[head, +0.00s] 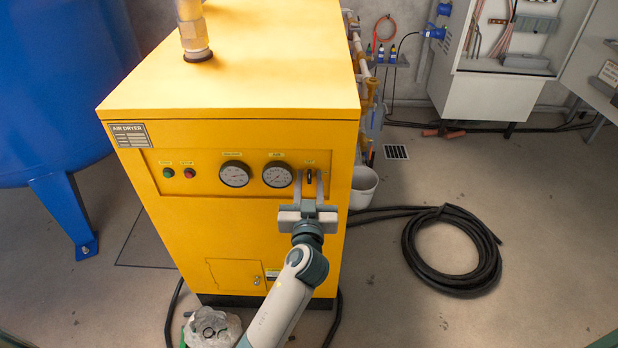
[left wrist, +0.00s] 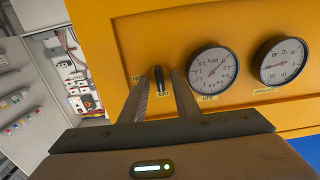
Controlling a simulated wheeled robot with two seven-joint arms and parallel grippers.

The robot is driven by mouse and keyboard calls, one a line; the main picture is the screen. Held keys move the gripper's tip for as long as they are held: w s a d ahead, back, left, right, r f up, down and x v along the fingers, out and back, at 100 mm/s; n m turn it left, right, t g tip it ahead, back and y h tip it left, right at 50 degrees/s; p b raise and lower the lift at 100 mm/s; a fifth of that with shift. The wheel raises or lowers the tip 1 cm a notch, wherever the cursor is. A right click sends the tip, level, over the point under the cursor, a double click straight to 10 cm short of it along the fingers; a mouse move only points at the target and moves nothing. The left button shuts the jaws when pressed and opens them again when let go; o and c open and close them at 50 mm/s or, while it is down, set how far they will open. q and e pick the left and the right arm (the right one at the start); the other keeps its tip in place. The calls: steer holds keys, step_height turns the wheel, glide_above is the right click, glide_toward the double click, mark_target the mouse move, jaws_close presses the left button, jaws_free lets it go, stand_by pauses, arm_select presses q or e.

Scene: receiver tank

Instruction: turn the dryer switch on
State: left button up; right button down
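The dryer switch (head: 309,176) is a small black knob at the right end of the control panel on the yellow air dryer (head: 225,225). It also shows in the left wrist view (left wrist: 159,80), where the picture is turned over; its handle looks about upright. My left gripper (head: 309,180) is at the panel, its two fingers pointing at it, one on each side of the switch. In the left wrist view the fingers (left wrist: 164,78) stand apart with the knob between their tips. I cannot tell whether either finger touches it. My right gripper is not in view.
Two gauges (head: 235,174) (head: 277,175), a green button (head: 168,172) and a red button (head: 189,173) lie left of the switch. A blue tank (head: 60,90) stands left of the dryer. A coiled black hose (head: 452,248) lies on the floor at right.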

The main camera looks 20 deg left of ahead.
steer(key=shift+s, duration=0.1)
arm_select(q)
jaws_close()
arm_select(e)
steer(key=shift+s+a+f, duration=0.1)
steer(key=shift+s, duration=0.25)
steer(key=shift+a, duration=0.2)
